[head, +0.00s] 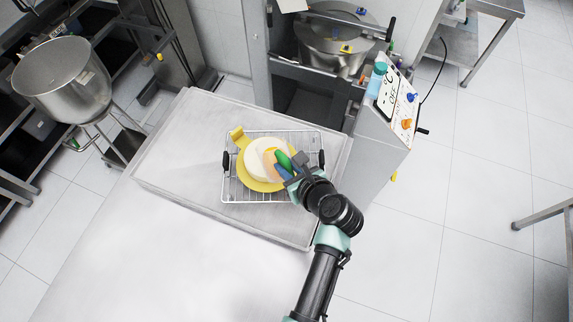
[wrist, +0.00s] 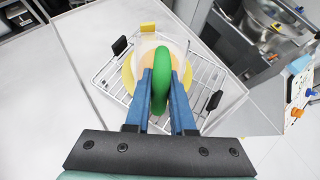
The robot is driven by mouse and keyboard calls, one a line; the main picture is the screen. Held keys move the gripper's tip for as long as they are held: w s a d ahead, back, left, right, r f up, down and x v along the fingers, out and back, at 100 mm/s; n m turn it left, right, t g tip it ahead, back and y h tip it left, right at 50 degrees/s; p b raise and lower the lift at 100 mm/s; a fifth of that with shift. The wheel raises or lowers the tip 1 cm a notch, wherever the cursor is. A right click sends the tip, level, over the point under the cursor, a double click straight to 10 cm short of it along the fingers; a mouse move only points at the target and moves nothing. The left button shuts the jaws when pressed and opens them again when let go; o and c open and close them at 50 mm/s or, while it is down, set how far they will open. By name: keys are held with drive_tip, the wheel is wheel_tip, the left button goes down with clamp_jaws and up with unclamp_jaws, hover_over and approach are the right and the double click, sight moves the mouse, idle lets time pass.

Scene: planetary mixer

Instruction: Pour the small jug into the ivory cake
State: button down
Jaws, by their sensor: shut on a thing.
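The ivory cake (head: 257,150) is round and sits on a yellow board (head: 250,178) with a tab, on a wire rack. The small jug shows as a green handle (head: 283,160) and a peach-coloured part (head: 269,157) over the right side of the cake. My gripper (head: 287,171) reaches in from the lower right with its blue fingers shut on the green handle. In the wrist view the green handle (wrist: 162,75) stands between the blue fingers and hides much of the jug and cake. I cannot tell the jug's tilt or whether anything flows.
The wire rack (head: 232,190) has black side grips and stands on a metal table (head: 190,150). A mixer with a control panel (head: 398,100) stands close behind at the right. A steel bowl (head: 62,80) is at the left. The table's left part is clear.

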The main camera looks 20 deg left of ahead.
drive_tip(key=shift+r, duration=0.1)
drive_tip(key=shift+w+a+r+g+h, duration=0.2)
drive_tip(key=shift+g+h, duration=0.2)
drive_tip(key=shift+h, duration=0.2)
drive_tip(key=shift+w+a+r+g+h, duration=0.25)
drive_tip(key=shift+g+h, duration=0.25)
idle(0.3)
drive_tip(key=shift+w+a+r, duration=0.1)
drive_tip(key=shift+a+r, duration=0.05)
drive_tip(key=shift+w+a+g+h, duration=0.15)
drive_tip(key=shift+g+h, duration=0.25)
drive_tip(key=shift+h, duration=0.1)
